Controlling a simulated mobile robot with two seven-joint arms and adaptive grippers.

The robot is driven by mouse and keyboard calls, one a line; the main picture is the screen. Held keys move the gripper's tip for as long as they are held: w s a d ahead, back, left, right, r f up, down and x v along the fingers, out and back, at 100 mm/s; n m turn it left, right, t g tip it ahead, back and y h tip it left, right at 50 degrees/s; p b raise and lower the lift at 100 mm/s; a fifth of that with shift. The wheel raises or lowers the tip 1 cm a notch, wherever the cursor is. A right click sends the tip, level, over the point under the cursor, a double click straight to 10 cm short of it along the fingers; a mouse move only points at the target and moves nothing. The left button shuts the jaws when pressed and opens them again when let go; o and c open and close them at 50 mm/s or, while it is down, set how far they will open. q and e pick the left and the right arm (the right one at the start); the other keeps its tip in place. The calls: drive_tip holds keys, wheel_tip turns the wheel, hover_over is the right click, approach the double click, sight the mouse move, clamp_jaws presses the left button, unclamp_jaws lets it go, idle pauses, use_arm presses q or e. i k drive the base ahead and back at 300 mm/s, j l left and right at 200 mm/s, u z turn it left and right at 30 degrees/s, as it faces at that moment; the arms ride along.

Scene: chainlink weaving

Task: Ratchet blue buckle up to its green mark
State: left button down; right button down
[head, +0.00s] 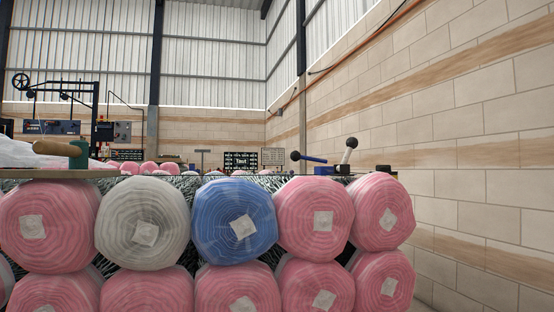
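The blue buckle (322,170) is at the top edge of the stacked rolls, right of centre. A blue handle with a black knob (296,155) lies nearly flat beside it, pointing left. A second lever with a pale handle and black knob (351,143) stands steeply just to its right. I cannot make out a green mark on the buckle. Neither of my grippers is in view.
Wrapped pink rolls (314,218), a white roll (143,223) and a blue roll (234,219) are stacked in front, below the buckle. A wooden-handled green tool (79,153) rests on a board at left. A block wall (470,130) stands on the right.

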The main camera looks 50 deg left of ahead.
sight(295, 156)
drive_tip(key=i+j+u, duration=0.15)
drive_tip(key=u, duration=0.25)
drive_tip(key=i+j+u, duration=0.15)
drive_tip(key=u, duration=0.25)
drive_tip(key=j, duration=0.1)
